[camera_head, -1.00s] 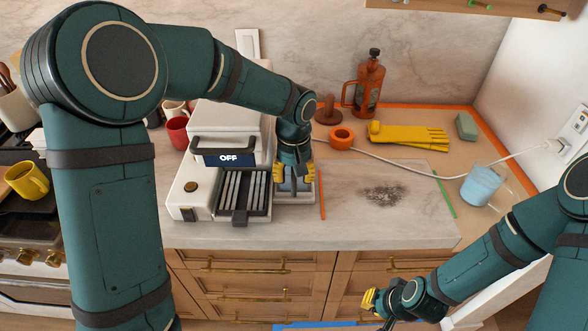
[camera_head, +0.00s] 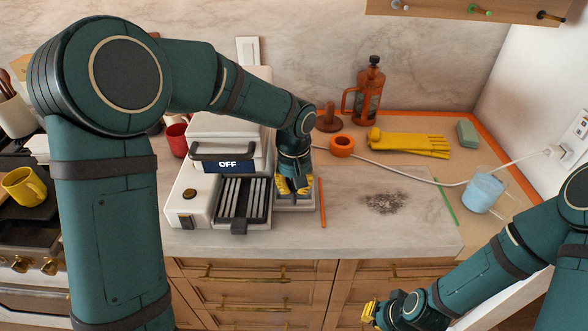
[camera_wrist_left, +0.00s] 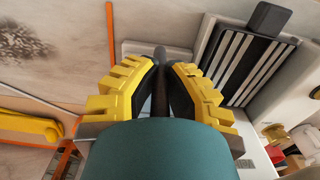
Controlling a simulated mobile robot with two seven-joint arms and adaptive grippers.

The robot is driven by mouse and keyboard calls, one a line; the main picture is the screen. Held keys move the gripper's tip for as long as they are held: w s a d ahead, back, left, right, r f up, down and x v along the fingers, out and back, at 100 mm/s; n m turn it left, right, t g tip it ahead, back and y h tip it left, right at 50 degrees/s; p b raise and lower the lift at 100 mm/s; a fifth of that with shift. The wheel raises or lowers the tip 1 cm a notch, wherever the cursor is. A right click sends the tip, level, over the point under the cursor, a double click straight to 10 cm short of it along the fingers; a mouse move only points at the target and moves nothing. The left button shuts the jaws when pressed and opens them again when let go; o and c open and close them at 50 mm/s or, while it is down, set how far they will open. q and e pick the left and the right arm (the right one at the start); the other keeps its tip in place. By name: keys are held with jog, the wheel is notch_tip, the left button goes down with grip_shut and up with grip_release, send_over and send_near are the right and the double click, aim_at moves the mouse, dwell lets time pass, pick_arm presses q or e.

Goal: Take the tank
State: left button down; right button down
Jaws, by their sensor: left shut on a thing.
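The machine (camera_head: 186,203) is white with a display reading "OFF" and a slatted tray at its front. A small light-grey unit (camera_head: 296,202), which looks like the tank, stands against its right side on the counter. My left gripper (camera_head: 293,186) points down over this unit and hides much of it. In the left wrist view its yellow fingers (camera_wrist_left: 160,95) are closed on a dark upright piece (camera_wrist_left: 160,62), apparently the tank's handle. The tank's lower part is hidden there. My right gripper (camera_head: 371,312) is low, in front of the drawers, its fingers mostly hidden.
An orange stick (camera_head: 322,203) lies just right of the tank. A dark powdery patch (camera_head: 384,203) marks the counter beyond it. A white cable crosses the counter.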

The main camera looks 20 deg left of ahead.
pick_arm(q)
jog(key=shift+r+p, duration=1.4)
jog(key=shift+r, duration=0.6)
